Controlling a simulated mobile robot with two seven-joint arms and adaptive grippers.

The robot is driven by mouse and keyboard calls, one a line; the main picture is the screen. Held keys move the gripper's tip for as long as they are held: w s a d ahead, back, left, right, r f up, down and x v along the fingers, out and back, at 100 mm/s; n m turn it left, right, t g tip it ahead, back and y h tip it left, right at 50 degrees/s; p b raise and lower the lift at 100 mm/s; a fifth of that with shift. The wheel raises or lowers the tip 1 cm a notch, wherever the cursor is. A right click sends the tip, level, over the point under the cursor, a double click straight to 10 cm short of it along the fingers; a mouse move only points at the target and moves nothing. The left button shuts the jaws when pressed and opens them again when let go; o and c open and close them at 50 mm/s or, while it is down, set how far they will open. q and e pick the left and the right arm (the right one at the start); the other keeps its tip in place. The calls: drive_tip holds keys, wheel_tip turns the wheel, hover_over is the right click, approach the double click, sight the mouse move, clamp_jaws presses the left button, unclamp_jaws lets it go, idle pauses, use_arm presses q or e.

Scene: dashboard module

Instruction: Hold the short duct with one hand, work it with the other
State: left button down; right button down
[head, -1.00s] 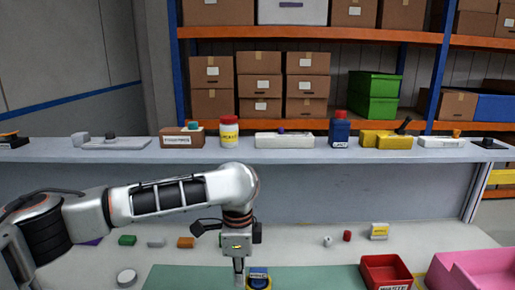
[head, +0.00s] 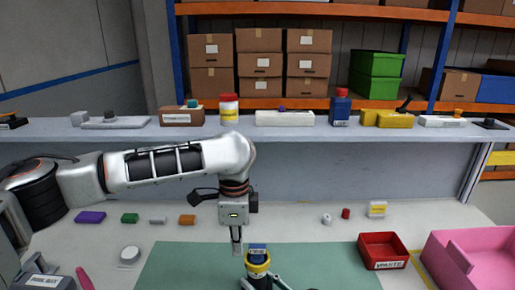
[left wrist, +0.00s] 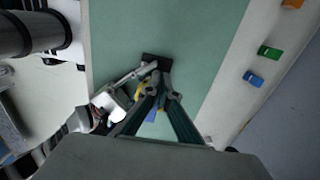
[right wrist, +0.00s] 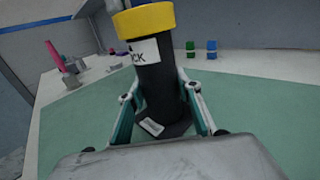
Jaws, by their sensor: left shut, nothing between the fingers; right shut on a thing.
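The short duct (head: 258,269) shows in the head view as an upright dark piece with a yellow collar and a blue, labelled top. In the right wrist view the duct (right wrist: 160,85) is a dark cylinder with a yellow ring and a white label ending in "CK". My right gripper (head: 264,283) is shut on its lower body, with fingers on both sides. My left gripper (head: 237,247) is shut and empty, pointing down just left of the duct's top; I cannot tell whether it touches. In the left wrist view my left gripper (left wrist: 158,68) partly hides the duct.
The green mat (head: 185,268) lies below. A red waste bin (head: 383,238) and a pink tray (head: 470,245) stand right. Small blocks, including a green one (head: 130,218) and an orange one (head: 187,219), lie behind the mat. A grey shelf (head: 300,132) with items runs across the back.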

drive_tip(key=shift+d, duration=0.1)
use_arm(q)
wheel_tip(320, 180, up, 5)
drive_tip(key=shift+f, duration=0.15)
idle(0.3)
use_arm(e)
drive_tip(key=c, duration=1.4)
unclamp_jaws()
drive_tip(key=shift+o, duration=0.2)
